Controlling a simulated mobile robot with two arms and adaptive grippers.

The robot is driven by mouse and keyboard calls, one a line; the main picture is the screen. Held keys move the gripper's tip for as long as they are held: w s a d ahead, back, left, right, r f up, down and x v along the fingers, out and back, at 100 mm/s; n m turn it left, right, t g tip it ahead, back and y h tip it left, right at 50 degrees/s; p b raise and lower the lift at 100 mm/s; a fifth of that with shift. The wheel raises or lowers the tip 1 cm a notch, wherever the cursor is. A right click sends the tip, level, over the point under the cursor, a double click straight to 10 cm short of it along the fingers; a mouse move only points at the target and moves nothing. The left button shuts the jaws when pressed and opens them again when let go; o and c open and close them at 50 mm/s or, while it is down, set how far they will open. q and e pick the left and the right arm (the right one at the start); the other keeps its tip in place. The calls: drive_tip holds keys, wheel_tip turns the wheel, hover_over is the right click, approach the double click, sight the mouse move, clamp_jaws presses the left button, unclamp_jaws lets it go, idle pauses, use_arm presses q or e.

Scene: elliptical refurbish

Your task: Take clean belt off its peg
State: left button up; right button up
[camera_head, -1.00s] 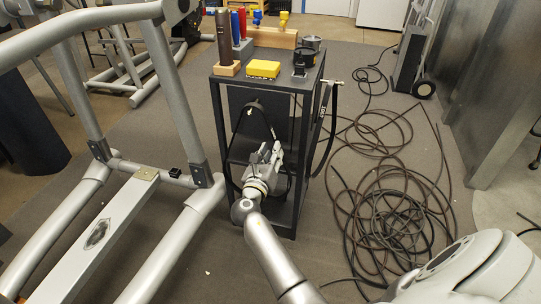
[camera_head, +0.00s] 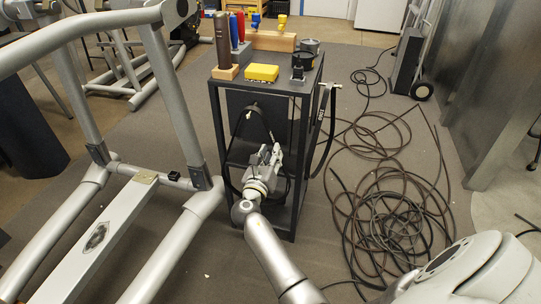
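A thin black belt loop (camera_head: 241,124) hangs from a peg with a pale tip (camera_head: 249,114) on the near face of the dark cart (camera_head: 288,86). A second black belt (camera_head: 325,140) hangs on the cart's right side from a peg (camera_head: 336,86). I cannot tell from looks which one is the clean belt. My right gripper (camera_head: 271,151) is at the cart's near face, below and right of the near peg, beside the loop's lower part. Its fingers are small and partly hidden, so I cannot tell if they touch or hold the belt. My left gripper is not in view.
A grey tubular frame (camera_head: 178,110) stands left. Tangled cable (camera_head: 385,220) covers the floor right. Bare carpet lies between frame and cart.

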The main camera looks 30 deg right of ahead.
drive_tip(key=shift+x, duration=1.7)
idle(0.3)
clamp_jaws()
idle(0.5)
